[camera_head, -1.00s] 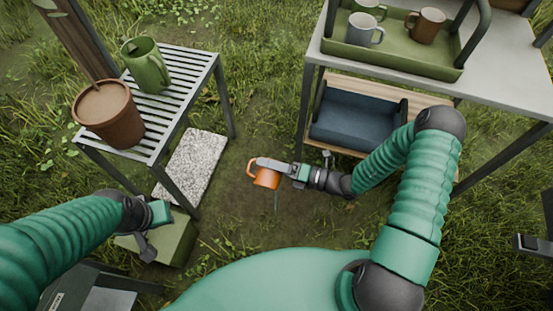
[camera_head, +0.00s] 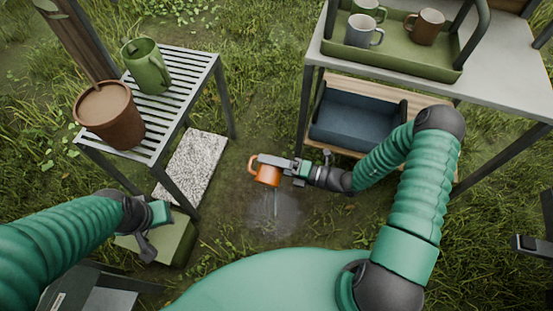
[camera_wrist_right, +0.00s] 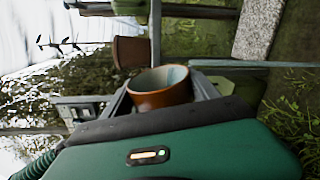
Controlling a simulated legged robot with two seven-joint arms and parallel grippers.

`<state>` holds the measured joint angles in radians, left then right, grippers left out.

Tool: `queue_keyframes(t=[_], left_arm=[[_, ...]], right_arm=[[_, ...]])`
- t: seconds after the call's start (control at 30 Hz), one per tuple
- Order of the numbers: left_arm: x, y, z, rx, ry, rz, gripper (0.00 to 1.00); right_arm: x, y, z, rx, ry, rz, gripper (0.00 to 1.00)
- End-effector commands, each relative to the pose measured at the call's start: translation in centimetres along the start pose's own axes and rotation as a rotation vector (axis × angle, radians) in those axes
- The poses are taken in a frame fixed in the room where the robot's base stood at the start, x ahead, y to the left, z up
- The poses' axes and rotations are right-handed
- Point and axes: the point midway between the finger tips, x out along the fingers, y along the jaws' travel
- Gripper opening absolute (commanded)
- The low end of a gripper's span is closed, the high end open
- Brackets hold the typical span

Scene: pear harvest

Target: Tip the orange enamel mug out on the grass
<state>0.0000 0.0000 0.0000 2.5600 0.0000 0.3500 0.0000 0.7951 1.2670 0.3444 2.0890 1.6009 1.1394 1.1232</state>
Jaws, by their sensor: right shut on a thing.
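The orange enamel mug (camera_head: 267,176) is in the middle of the head view, above bare ground between the slatted table and the grey table. My right gripper (camera_head: 274,161) is shut on it and holds it in the air. A thin stream falls from the mug to a pale wet-looking patch (camera_head: 275,215) on the ground. In the right wrist view the mug (camera_wrist_right: 160,98) shows its rim and pale inside between the jaws. My left gripper (camera_head: 150,228) is at lower left, over a green box; I cannot tell whether its jaws are open.
The slatted table (camera_head: 187,85) at left bears a green jug (camera_head: 146,68) and a brown pot (camera_head: 111,118). The grey table (camera_head: 490,85) at right bears a green tray (camera_head: 395,58) with mugs. A blue-grey bin (camera_head: 352,122) is on the shelf below. A speckled slab (camera_head: 192,165) lies on the ground.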

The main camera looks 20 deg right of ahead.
Motion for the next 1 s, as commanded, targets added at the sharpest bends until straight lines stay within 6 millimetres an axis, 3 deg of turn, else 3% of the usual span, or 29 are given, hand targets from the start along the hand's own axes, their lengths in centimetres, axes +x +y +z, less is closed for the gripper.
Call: queue_keyframes(t=[1.0], left_arm=[[-1.3, 0.0, -0.3, 0.000, 0.000, 0.000, 0.31]], right_arm=[[0.0, 0.1, 1.2, 0.111, 0.011, 0.001, 0.09]])
